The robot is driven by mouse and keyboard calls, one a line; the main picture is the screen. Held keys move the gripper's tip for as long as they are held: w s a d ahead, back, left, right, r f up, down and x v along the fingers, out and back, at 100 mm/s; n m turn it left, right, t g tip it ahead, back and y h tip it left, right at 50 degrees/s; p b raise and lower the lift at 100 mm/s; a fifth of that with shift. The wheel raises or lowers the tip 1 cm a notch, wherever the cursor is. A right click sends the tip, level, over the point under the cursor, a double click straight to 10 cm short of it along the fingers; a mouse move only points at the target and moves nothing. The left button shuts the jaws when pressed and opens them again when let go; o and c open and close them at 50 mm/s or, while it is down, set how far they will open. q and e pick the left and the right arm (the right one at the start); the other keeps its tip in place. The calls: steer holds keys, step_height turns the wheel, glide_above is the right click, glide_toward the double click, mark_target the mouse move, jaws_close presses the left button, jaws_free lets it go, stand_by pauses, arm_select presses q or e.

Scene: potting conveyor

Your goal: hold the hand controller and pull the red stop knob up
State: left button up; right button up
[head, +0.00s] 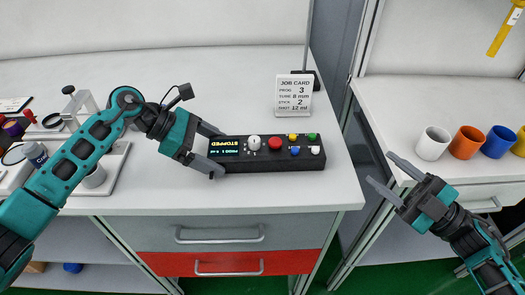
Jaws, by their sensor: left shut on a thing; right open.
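The hand controller (262,164) is a long black box lying on the white worktop in the head view. Its small screen (224,146) at the left end reads STOPPED. The red stop knob (275,143) stands on its top near the middle, with a white knob (254,142) to its left and several small coloured buttons to its right. My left gripper (215,154) is shut on the controller's left end. My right gripper (378,169) is open and empty, to the right of the controller, beyond the worktop's right edge.
A job card (294,96) stands behind the controller. White, orange and blue cups (466,142) stand on the right-hand counter. A tray with tools and small containers is at the left, partly behind my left arm. The worktop in front of the controller is clear.

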steer(key=a+r+n+g+y, duration=0.65)
steer(key=r+n+g, duration=0.3)
steer(key=n, duration=0.45)
steer(key=a+f+n+g+h, duration=0.1)
steer(key=a+n+g+h, duration=1)
steer(key=a+n, duration=0.55)
steer(key=n+t+h, duration=0.4)
steer(key=t+h, duration=0.4)
steer(key=h, duration=0.5)
glide_above(275, 141)
steer(key=shift+d, duration=0.1)
steer(key=shift+f, duration=4.15)
steer(key=shift+c, duration=0.4)
